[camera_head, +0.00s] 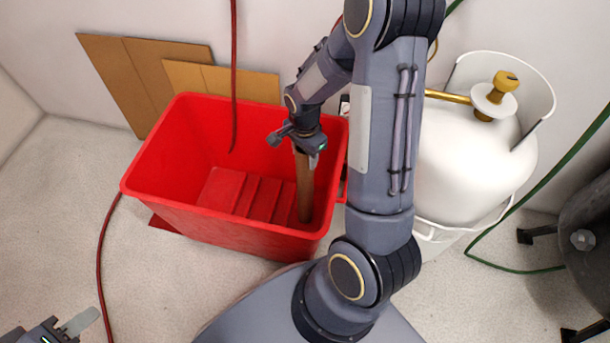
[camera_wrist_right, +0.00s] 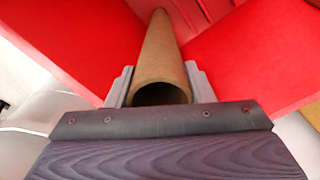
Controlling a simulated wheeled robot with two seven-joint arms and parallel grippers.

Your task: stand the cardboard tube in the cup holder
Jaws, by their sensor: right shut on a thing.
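The brown cardboard tube (camera_head: 305,190) stands near upright inside the red bin (camera_head: 165,203), towards its right end. My right gripper (camera_head: 307,150) is shut on the tube near its upper end. In the right wrist view the tube (camera_wrist_right: 163,55) runs away from me between the two fingers (camera_wrist_right: 160,88), its open end towards the camera. Its far end is inside the red bin (camera_wrist_right: 240,60); I cannot tell whether it touches the floor of the bin. My left gripper (camera_head: 72,328) is partly in view at the lower left, away from the bin. I cannot make out a separate cup holder.
Raised red ribs (camera_head: 245,193) line the bin's floor. Cardboard sheets (camera_head: 150,75) lean on the wall behind it. A white gas cylinder (camera_head: 465,150) stands to the right, with a green hose (camera_head: 560,165) and a dark tank (camera_head: 590,230). A red hose (camera_head: 100,255) lies at left.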

